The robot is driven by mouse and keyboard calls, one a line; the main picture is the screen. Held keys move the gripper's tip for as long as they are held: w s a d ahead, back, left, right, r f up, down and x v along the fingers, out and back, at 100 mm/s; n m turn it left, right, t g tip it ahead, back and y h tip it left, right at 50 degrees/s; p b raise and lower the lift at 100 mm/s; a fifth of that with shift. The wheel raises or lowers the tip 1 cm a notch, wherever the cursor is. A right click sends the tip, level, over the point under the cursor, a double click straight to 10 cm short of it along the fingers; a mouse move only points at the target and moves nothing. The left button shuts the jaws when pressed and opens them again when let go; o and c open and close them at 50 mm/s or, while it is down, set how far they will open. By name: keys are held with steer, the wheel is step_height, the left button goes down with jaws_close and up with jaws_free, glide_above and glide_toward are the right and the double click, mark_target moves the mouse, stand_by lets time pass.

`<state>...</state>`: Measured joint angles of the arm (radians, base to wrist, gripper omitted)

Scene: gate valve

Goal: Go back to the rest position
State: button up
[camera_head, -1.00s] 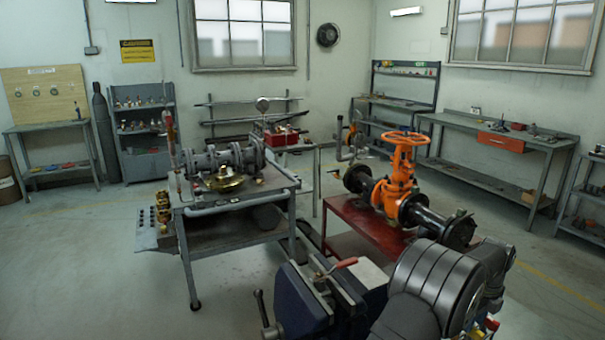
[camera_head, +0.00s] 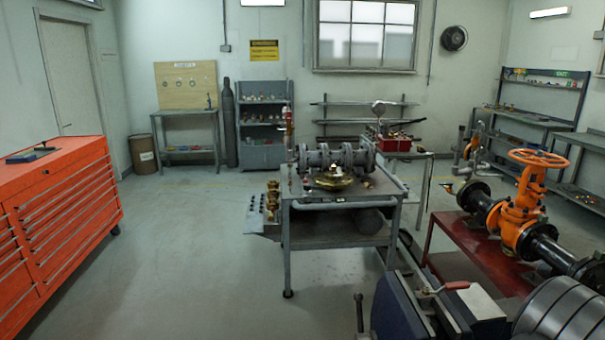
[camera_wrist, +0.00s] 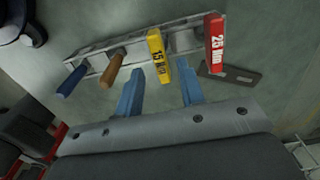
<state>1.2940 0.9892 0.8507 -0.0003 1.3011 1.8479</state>
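My gripper (camera_wrist: 160,76) shows in the wrist view, its two blue fingers apart with a gap between them. Beyond the fingers is a rack (camera_wrist: 130,45) of tool handles. A yellow handle (camera_wrist: 157,55) marked 15 Nm appears in line with the gap; I see no finger closed on it. A red handle (camera_wrist: 215,45) marked 25 Nm is to the right, and a brown handle (camera_wrist: 111,70) and a blue handle (camera_wrist: 71,81) are to the left. In the head view the orange gate valve (camera_head: 522,208) stands at right. My gripper is not visible there.
A grey workbench (camera_head: 345,202) with pipe parts stands in the middle. A blue vise (camera_head: 398,310) is at the bottom, near the red valve stand (camera_head: 465,240). A red tool chest (camera_head: 60,220) is at left. The floor (camera_head: 195,265) between chest and workbench is clear.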

step_height(320, 180, down, 3)
step_height(320, 180, up, 12)
step_height(320, 180, down, 12)
steer(key=shift+r, duration=0.1)
step_height(320, 180, up, 4)
steer(key=shift+f, duration=0.15)
steer(key=s+a+r, duration=0.3)
steer(key=s+r, duration=0.4)
steer(key=s, duration=0.4)
steer(key=w+a+r+n, duration=0.3)
steer(key=w+a+r, duration=0.3)
steer(key=w, duration=0.4)
steer(key=w+a+r+n, duration=0.3)
steer(key=w+a+r, duration=0.35)
steer(key=w, duration=0.25)
steer(key=w+a+r, duration=0.3)
steer(key=w+a, duration=0.2)
steer(key=a, duration=0.5)
steer(key=w+a+r, duration=0.4)
steer(key=w+a, duration=0.2)
steer(key=a, duration=0.3)
steer(key=shift+a+n, duration=0.3)
steer(key=shift+a, duration=0.05)
steer(key=shift+w, duration=0.1)
